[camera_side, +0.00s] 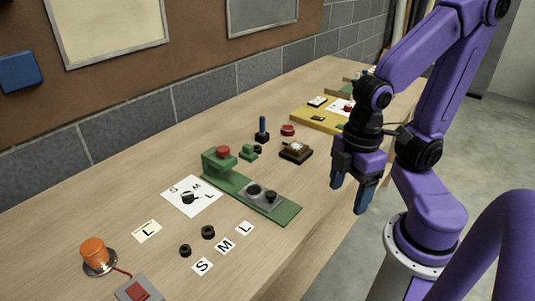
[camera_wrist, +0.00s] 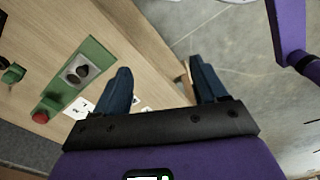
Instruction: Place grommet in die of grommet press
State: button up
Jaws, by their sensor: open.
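The grommet press is a green base (camera_side: 287,212) with a red-knobbed green head (camera_side: 222,155) at its left end. On its right half are a grey round die (camera_side: 255,191) and a dark round piece (camera_side: 271,197). Two small black ring-like parts, apparently grommets, lie in front of it, one nearer the press (camera_side: 208,232) and one further left (camera_side: 185,250). My gripper (camera_side: 349,198) is open and empty, fingers down, to the right of the press near the table edge. The wrist view shows the open fingers (camera_wrist: 160,65) and the press base (camera_wrist: 95,52) at left.
A printed sheet (camera_side: 190,196), an orange beacon (camera_side: 93,252) and a red button box (camera_side: 138,290) are left. A brown-based device (camera_side: 296,152) and yellow tray (camera_side: 310,119) stand behind.

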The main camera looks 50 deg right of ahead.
jog(key=w+a+r+m+h, duration=0.15)
jog(key=w+a+m, duration=0.25)
jog(key=w+m, duration=0.85)
jog(key=w+d+m, duration=0.2)
jog(key=w+m, duration=0.3)
jog(key=w, duration=1.1)
jog(key=m+h, duration=0.2)
jog(key=m, duration=1.3)
send_over(256, 148)
jog(key=a, duration=0.4)
notch_tip(256, 148, down, 4)
jog(key=shift+g, duration=0.4)
jog(key=x, duration=1.1)
jog(key=w+x, duration=0.1)
jog(key=x, duration=0.4)
jog(key=shift+a+f, duration=0.25)
jog(key=shift+f, duration=0.2)
jog(key=c, duration=1.2)
